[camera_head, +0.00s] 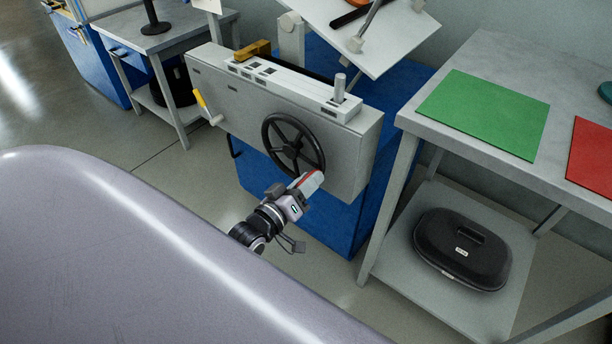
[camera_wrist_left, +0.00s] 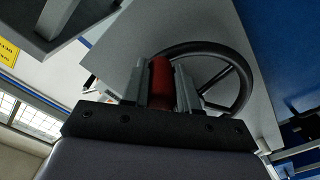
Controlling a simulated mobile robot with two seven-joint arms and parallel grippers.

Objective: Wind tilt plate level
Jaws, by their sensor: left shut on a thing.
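The tilt plate (camera_head: 400,42) is a white board at the top of the head view, tilted down toward the right. Below it, on the front of the grey machine housing (camera_head: 345,150), is a black spoked handwheel (camera_head: 268,139). My left gripper (camera_head: 306,183) is at the lower right rim of the wheel. In the left wrist view, its two fingers (camera_wrist_left: 160,85) are shut on the red handle (camera_wrist_left: 160,80) of the wheel (camera_wrist_left: 243,92). The fingers partly hide the handle. My right gripper is in neither view.
A yellow-handled lever (camera_head: 202,101) sticks out at the housing's left end. At right, a grey bench (camera_head: 480,158) carries a green mat (camera_head: 485,113) and a red mat (camera_head: 592,155). A black case (camera_head: 462,250) lies on its lower shelf. Another grey table (camera_head: 180,30) stands at left.

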